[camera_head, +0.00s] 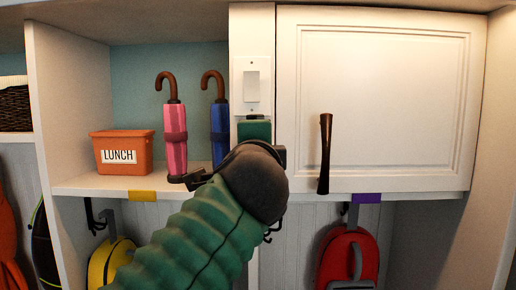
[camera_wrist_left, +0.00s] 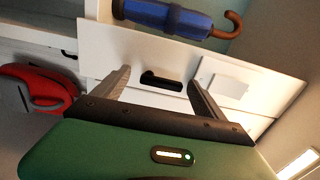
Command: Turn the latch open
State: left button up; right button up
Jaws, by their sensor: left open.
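The latch (camera_wrist_left: 162,80) is a small black bar on a white upright panel in the left wrist view. It lies between the two grey fingers of my left gripper (camera_wrist_left: 160,76), which is open with a gap on both sides of the bar. I cannot tell how far the fingertips are from the panel. In the head view my left gripper (camera_head: 240,165) is in front of the white post between the open shelf and the closed cabinet door (camera_head: 400,100). There my arm and gripper hide the latch. My right gripper is not in view.
A dark door handle (camera_head: 325,153) stands out right of my gripper. A white switch plate (camera_head: 252,86) is above it. Left on the shelf are a pink umbrella (camera_head: 174,140), a blue umbrella (camera_head: 219,130) and an orange lunch bin (camera_head: 122,152). Backpacks hang below.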

pick_arm(q)
jog(key=s+b, duration=0.5)
jog(key=s, duration=1.1)
jog(key=shift+s, duration=0.35)
jog(key=w+a+f+n+g, duration=0.1)
jog(key=w+f+g, duration=0.25)
jog(key=f, duration=0.85)
jog(key=w+a+f+n+g, duration=0.2)
jog(key=w+f, duration=0.2)
jog(key=f, duration=0.8)
jog(key=w+a+f+n+g, duration=0.15)
jog(key=w+f, duration=0.25)
jog(key=f, duration=0.8)
jog(key=s+a+f+n+g, duration=0.3)
jog(key=s+a+f, duration=0.1)
jog(key=f, duration=0.6)
jog(key=s+a+f+n+g, duration=0.2)
jog(key=s+a+f+n, duration=0.15)
jog(key=f, duration=0.65)
jog(key=s+a+f+n+g, duration=0.1)
jog(key=s+a+f+n, duration=0.2)
jog(key=s+f, duration=0.3)
jog(key=s+a+f+n+g, duration=0.2)
jog(key=s+a+f+n, duration=0.1)
jog(key=s+f, duration=0.2)
jog(key=shift+s+a+f+n, duration=0.15)
jog(key=shift+s+f+n, duration=0.25)
jog(key=shift+f, duration=0.45)
